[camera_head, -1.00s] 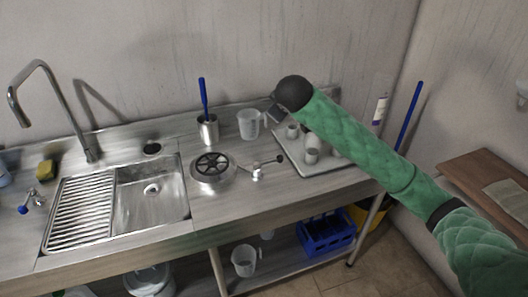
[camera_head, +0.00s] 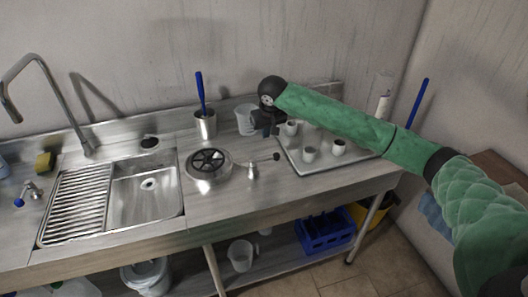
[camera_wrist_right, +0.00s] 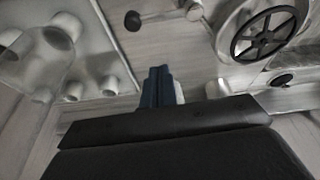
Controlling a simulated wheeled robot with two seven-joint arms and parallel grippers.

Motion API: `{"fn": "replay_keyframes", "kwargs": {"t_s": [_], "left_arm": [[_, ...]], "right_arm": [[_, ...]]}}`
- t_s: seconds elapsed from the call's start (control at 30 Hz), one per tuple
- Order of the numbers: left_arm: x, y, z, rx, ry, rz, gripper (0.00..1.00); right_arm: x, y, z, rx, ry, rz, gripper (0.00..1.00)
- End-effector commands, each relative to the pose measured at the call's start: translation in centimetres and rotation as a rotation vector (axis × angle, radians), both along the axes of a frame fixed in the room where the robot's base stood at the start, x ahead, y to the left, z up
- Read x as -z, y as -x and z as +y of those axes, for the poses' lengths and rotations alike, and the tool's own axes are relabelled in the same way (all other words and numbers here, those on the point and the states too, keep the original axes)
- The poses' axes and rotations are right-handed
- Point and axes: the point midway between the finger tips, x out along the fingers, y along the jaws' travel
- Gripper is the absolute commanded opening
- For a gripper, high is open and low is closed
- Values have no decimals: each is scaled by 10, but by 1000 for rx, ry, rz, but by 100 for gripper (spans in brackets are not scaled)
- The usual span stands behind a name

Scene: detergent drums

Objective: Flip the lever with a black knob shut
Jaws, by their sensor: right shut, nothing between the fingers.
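The lever (camera_head: 262,161) runs out to the right from a steel fitting beside the round steel lid with a black handwheel (camera_head: 208,160). Its black knob (camera_head: 277,156) is at the right end, apart from the lid. In the right wrist view the knob (camera_wrist_right: 133,20) is at the top, left of the handwheel (camera_wrist_right: 270,34). My right gripper (camera_head: 267,126) is above the counter, behind the knob and a little to its left in the head view. Its fingers (camera_wrist_right: 158,86) are together and empty, apart from the lever. My left gripper is out of view.
A tray (camera_head: 325,168) with several cups is right of the lever. A clear jug (camera_head: 246,120) and a steel cup (camera_head: 205,126) holding a blue-handled brush (camera_head: 201,92) stand behind. The sink (camera_head: 145,190) is left. Bare counter (camera_head: 235,205) lies in front.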

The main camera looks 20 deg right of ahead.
Motion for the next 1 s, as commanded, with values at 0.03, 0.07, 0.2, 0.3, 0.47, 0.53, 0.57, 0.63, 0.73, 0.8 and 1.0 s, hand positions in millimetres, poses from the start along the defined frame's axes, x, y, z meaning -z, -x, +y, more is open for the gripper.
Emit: {"fn": "replay_keyframes", "kwargs": {"t_s": [0.03,0.07,0.2,0.3,0.47,0.53,0.57,0.63,0.73,0.8,1.0], "left_arm": [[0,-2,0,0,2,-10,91],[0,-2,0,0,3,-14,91],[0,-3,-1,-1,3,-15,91],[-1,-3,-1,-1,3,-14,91],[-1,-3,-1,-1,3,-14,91],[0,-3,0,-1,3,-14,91],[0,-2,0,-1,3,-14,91],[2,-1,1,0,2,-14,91],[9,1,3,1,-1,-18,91],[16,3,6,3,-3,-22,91],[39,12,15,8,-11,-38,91]], "right_arm": [[0,0,0,22,-7,-1,0],[0,0,0,34,-11,-2,0],[0,0,0,68,-22,-1,0],[0,0,0,70,-23,-2,0],[0,0,0,70,-22,-2,0],[0,-1,0,70,-21,-2,0],[1,-1,0,70,-21,-2,0],[4,-2,1,69,-22,-1,0],[12,-5,1,70,-22,0,0],[21,-7,0,70,-21,0,0],[51,-18,1,69,-21,0,0]]}}
